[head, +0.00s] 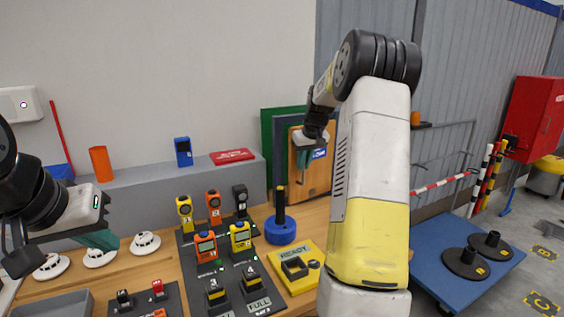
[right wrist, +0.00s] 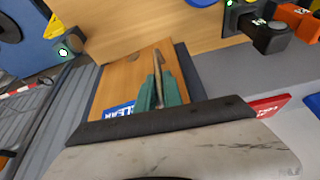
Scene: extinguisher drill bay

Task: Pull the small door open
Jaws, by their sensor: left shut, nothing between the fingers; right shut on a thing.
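The small wooden door (head: 319,178) is set against a dark blue frame (head: 281,150) at the back of the bench, beside the grey wall. In the right wrist view the door (right wrist: 119,76) carries a blue and white label and a slim metal handle (right wrist: 158,66). My right gripper (head: 302,163) is at the door, and its teal fingers (right wrist: 160,98) are shut on the handle. My arm hides part of the door in the head view. My left gripper (head: 106,240) is shut and empty above the bench's left side.
Several yellow, orange and black devices stand in a dark rack (head: 232,275) mid-bench. A blue round base with a black post (head: 280,230) stands near the door, behind a yellow box (head: 296,268). White discs (head: 145,243) lie under my left gripper. A blue platform (head: 458,262) is at right.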

